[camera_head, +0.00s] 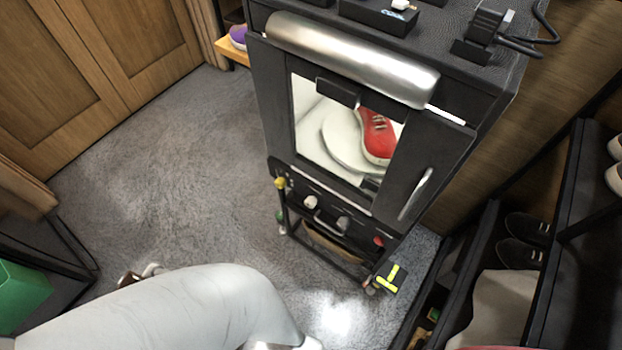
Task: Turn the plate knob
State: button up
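A black cleaning cabinet (265,105) stands at the upper middle, its door shut. Through the door's window a red sneaker (375,137) shows on a round white plate (345,140). The control panel below the door carries a light knob (311,202) and a greyer knob (344,223), with a red control (379,241) at its right end. I cannot tell which knob is the plate knob, as no label is readable. My white arm reaches in from the lower left, apart from the panel in the picture. My gripper is outside the frame.
The door has a slanted silver handle (415,194). Shoe shelves (567,187) line the right, and a green box (21,293) is at lower left. The grey carpet (170,170) left of the cabinet is clear.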

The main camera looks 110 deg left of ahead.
aim_at(310, 202)
jog(key=u, duration=0.45)
jog(key=k+u, duration=0.15)
jog(key=u, duration=0.3)
jog(key=l+u, duration=0.1)
jog(key=u, duration=0.4)
jog(key=k+u, duration=0.1)
jog(key=u, duration=0.35)
jog(key=k+j+u, duration=0.2)
jog(key=i+l, duration=0.05)
